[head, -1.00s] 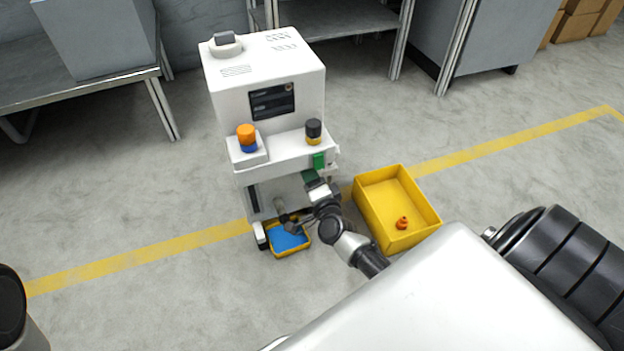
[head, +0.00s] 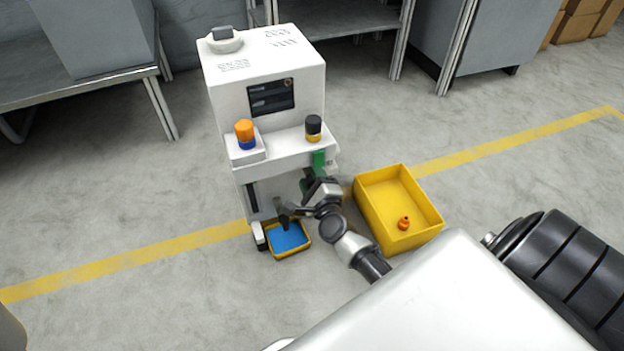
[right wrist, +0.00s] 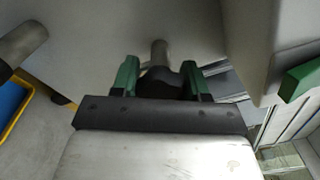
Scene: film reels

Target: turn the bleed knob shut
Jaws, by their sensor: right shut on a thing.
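The machine (head: 265,85) is a white cabinet in the middle of the head view. In the right wrist view, a dark knob (right wrist: 162,83), which I take for the bleed knob, sits on a grey metal stub on the machine's pale face. My right gripper (right wrist: 160,78) has its green-lined fingers on either side of the knob, shut on it. In the head view, the right gripper (head: 306,183) is low at the machine's front, largely hidden by my own wrist. The knob cannot be made out there. My left gripper is not in view.
A small yellow tray (head: 293,255) with a blue inside sits below the machine's front, under a dark spout. A yellow bin (head: 428,218) holding an orange part (head: 403,223) stands to the right. Orange-blue and black-yellow caps sit on the machine's ledge.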

